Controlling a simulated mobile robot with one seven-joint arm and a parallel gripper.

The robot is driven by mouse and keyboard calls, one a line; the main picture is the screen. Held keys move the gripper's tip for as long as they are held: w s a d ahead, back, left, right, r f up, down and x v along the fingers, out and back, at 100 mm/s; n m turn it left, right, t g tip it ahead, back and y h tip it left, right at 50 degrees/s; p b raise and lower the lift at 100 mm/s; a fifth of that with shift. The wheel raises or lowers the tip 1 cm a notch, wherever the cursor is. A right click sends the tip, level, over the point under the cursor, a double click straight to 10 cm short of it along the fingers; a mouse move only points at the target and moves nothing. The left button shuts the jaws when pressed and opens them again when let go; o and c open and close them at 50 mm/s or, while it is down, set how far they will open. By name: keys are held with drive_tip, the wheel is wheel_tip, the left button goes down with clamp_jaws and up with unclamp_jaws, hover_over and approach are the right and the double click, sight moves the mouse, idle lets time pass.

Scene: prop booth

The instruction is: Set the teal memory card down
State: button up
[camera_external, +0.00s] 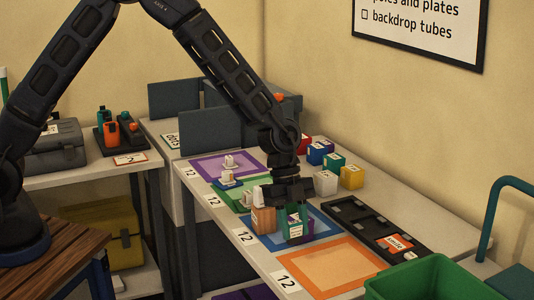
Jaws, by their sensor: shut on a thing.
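My gripper (291,203) points down over the blue-bordered mat (328,231) on the long table. It is shut on the teal memory card (293,218), a small upright block-like piece with a pale label low on its face. Its upper part is hidden between the fingers. The card's lower end is at or just above the mat; I cannot tell whether it touches. A wooden-brown block (263,220) stands close to its left.
An orange-bordered mat (330,266) lies empty in front. Purple (206,169) and green mats lie behind, with small pieces on them. Several coloured cubes (351,177) stand at the right. A black tray (375,227) and a green bin (432,280) are at the right front.

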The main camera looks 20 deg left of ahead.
sight(294, 242)
drive_tip(key=shift+f, duration=2.35)
drive_tip(key=shift+f, duration=0.1)
drive_tip(key=o, duration=1)
drive_tip(key=v, duration=1.2)
drive_tip(key=shift+r, duration=0.2)
